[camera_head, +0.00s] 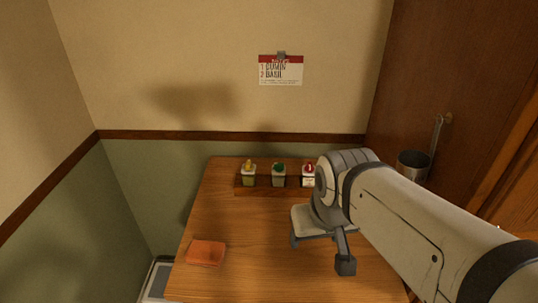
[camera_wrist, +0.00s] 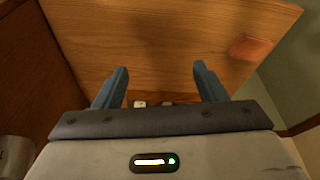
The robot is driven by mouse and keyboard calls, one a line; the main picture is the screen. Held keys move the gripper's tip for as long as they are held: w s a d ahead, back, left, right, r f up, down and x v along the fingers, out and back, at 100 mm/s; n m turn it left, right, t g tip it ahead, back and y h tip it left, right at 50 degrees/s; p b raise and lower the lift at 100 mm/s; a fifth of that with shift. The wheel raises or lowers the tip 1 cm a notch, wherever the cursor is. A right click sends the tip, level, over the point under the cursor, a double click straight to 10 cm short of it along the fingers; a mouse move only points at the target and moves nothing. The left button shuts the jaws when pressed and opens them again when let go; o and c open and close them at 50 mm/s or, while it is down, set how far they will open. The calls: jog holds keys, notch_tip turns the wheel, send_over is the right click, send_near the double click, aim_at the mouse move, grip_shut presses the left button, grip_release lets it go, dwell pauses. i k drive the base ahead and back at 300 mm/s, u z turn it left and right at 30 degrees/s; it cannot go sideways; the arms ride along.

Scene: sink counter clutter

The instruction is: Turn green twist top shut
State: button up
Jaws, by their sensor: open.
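The green twist top (camera_head: 279,168) sits on the middle one of three small jars in a wooden rack (camera_head: 262,193) at the back of the table. A jar with a yellow top (camera_head: 248,167) stands to its left and one with a red top (camera_head: 308,168) to its right. Whether the green top is turned open or shut is too small to tell. My gripper (camera_head: 320,251) is open and empty, in front and to the right of the rack. In the wrist view its blue fingers (camera_wrist: 160,78) are spread over bare wood, and the green top cannot be made out.
The wooden table (camera_head: 225,215) is mostly bare. An orange-red sponge-like block (camera_head: 206,252) lies at its front left. A metal cup (camera_head: 413,165) is at the right, behind my arm.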

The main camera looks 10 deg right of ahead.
aim_at(278, 166)
jog(key=u, duration=0.1)
jog(key=k, duration=0.55)
jog(key=z, duration=2.45)
jog(key=k, duration=0.7)
jog(key=u, duration=1.9)
jog(key=i, duration=1)
jog(key=u, duration=0.05)
